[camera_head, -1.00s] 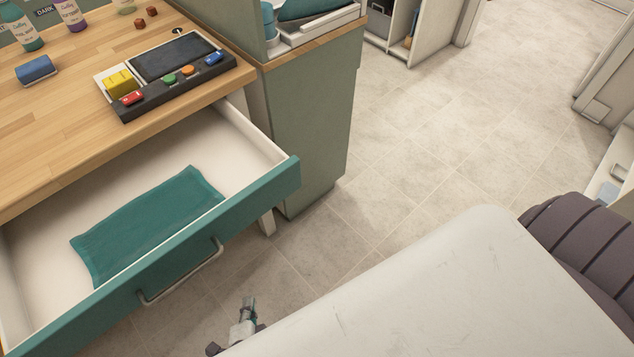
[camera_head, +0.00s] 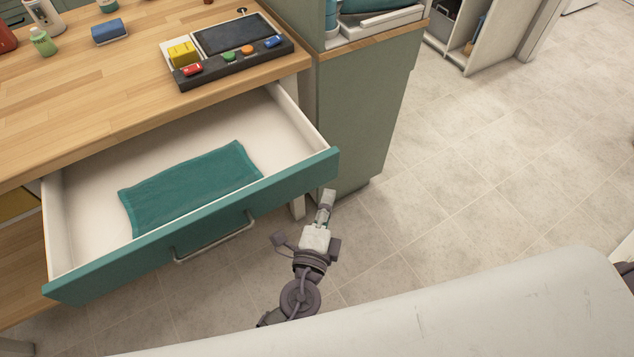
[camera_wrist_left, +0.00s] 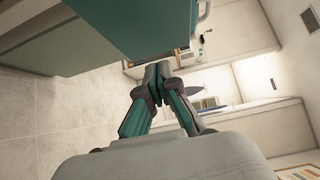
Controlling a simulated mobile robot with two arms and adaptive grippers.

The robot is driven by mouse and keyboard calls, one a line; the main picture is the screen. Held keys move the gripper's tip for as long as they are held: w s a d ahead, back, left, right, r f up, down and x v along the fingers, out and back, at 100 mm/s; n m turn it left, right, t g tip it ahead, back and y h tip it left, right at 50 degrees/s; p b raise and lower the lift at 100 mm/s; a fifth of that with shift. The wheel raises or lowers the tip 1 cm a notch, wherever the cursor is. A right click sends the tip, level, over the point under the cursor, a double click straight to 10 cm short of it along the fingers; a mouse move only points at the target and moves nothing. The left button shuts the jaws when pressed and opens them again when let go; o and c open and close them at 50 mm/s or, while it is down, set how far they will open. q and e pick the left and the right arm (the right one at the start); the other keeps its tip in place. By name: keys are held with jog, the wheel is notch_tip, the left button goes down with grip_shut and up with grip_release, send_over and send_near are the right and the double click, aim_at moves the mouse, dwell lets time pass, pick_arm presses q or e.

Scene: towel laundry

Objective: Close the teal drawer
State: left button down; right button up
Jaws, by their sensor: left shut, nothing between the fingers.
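The teal drawer (camera_head: 290,182) is pulled open below the wooden table, with a white interior and a pale bar handle (camera_head: 215,243) on its front. A folded teal towel (camera_head: 190,187) lies inside it. My left gripper (camera_head: 327,197) is shut and empty, just beyond the right end of the drawer front in the head view, apart from the handle. In the left wrist view the gripper (camera_wrist_left: 158,76) points toward a large teal panel (camera_wrist_left: 150,25), with its fingers together; whether it touches the panel I cannot tell. My right gripper is not in view.
The wooden tabletop (camera_head: 110,105) holds a control panel (camera_head: 235,62) with coloured buttons, a blue roll (camera_head: 109,31) and bottles. A green-grey cabinet (camera_head: 360,120) stands right of the drawer. The tiled floor (camera_head: 480,170) to the right is clear.

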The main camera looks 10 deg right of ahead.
aim_at(288, 156)
pick_arm(q)
jog(key=shift+w+a+p, duration=0.2)
jog(key=shift+w+a, duration=0.15)
jog(key=shift+w, duration=0.55)
jog(key=shift+w+a+p, duration=0.15)
jog(key=shift+w+a, duration=0.2)
jog(key=shift+w, duration=0.5)
jog(key=w+a+b, duration=0.1)
jog(key=w, duration=0.3)
jog(key=w+a, duration=0.1)
jog(key=w, duration=0.2)
jog(key=w+a+b, duration=0.1)
jog(key=w, duration=0.3)
jog(key=shift+w+a+f+b, duration=0.15)
jog(key=shift+w+a+b, duration=0.2)
jog(key=shift+a, duration=0.05)
jog(key=shift+w+a, duration=0.15)
jog(key=shift+w, duration=0.3)
